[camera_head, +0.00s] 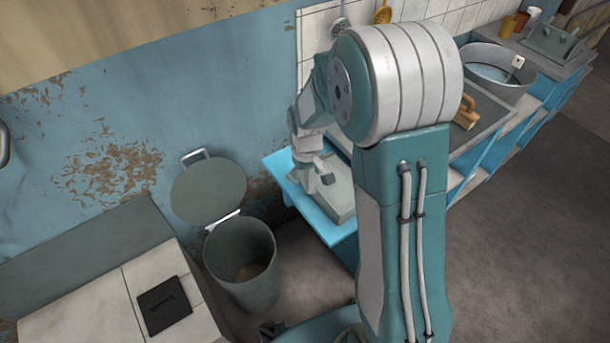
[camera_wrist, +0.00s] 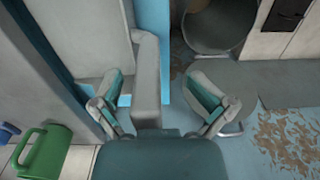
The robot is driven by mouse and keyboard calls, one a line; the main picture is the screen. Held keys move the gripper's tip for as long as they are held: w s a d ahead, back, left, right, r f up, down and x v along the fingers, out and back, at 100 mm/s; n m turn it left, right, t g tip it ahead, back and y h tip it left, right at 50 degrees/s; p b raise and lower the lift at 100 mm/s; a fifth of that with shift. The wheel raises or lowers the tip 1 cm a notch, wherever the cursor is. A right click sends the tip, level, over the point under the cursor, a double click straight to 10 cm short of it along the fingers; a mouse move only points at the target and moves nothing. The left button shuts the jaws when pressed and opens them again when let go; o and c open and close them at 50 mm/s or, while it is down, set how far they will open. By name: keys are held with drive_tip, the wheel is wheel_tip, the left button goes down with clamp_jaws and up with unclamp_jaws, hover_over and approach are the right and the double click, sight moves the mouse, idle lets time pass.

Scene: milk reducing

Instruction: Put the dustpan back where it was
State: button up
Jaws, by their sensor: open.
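I cannot pick out a dustpan with certainty in either view. A grey, tray-like piece (camera_head: 343,198) with a raised rim lies on the blue counter end (camera_head: 312,212); I cannot tell whether it is the dustpan. My gripper (camera_head: 322,176) is at this piece, at the wall end of the counter. In the wrist view my gripper (camera_wrist: 155,90) is open, its fingers spread on either side of the grey raised rim (camera_wrist: 147,70). Whether the fingers touch it is unclear. My arm hides part of the counter in the head view.
A grey bin (camera_head: 243,268) with its lid (camera_head: 208,190) raised stands left of the counter. A tiled stove (camera_head: 95,310) is at lower left. A round basin (camera_head: 497,75) and a wooden object (camera_head: 467,113) are farther right. A green jug (camera_wrist: 45,152) shows in the wrist view.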

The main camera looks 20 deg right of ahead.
idle(0.4)
wheel_tip(320, 180, up, 12)
drive_tip(key=shift+d+r, duration=0.15)
drive_tip(key=s+r+m+t, duration=0.1)
drive_tip(key=s+r, duration=0.4)
drive_tip(key=s, duration=0.5)
drive_tip(key=s+r+m+t, duration=0.2)
drive_tip(key=s+r+t, duration=0.2)
drive_tip(key=s, duration=0.7)
drive_tip(key=shift+r+m+t, duration=0.3)
drive_tip(key=shift+r, duration=0.45)
drive_tip(key=shift+w, duration=0.1)
